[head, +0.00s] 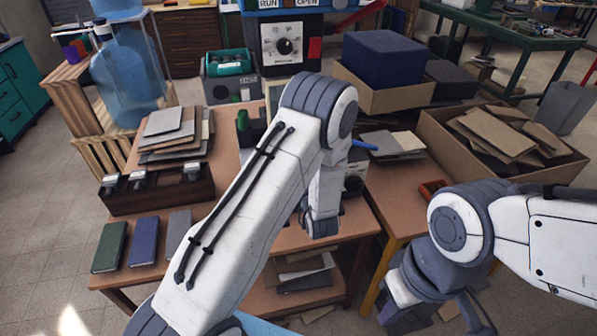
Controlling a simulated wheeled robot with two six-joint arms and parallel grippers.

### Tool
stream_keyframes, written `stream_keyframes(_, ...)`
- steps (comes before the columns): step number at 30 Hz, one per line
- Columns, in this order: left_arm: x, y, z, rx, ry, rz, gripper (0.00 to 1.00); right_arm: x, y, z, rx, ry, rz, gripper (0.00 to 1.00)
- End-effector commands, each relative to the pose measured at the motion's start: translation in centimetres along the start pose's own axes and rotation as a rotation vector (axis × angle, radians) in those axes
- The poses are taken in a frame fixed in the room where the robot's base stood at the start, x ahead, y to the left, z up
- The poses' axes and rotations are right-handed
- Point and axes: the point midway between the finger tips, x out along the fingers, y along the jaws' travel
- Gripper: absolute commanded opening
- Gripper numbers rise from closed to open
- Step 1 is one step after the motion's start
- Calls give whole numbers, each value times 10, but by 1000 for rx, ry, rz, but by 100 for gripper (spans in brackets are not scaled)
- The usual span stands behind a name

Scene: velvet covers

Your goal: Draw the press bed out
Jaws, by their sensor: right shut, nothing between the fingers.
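The press (285,42) stands at the back centre, with a dial on a pale panel and a blue top marked RUN and OPEN. A red lever (358,17) is at its right. My left arm crosses in front of the area below the panel, so I cannot make out the press bed. The left wrist (321,205) points down over the table's front edge; its fingers are not clear. My right gripper (438,308) is low at the bottom right, in front of the table, shut and empty, well apart from the press.
A wooden table (225,170) carries stacked boards (174,132) and books (144,241). A cardboard box (505,145) of brown boards and a blue block (388,58) in another box stand at right. Water bottles (128,75) stand at left. The floor at left is clear.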

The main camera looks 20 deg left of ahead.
Motion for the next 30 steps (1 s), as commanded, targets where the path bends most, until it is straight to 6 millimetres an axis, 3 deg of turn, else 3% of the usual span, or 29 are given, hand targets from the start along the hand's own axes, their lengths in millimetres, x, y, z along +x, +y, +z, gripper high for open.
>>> stream_keyframes(5,0,0,0,0,1,1,47,0,0,0,0,0,0,0)
stream_keyframes(9,0,0,0,0,1,1,0,0,0,0,0,0,0,0)
stream_keyframes(30,-1,0,-1,0,2,0,0,0,0,0,0,0,0,0)
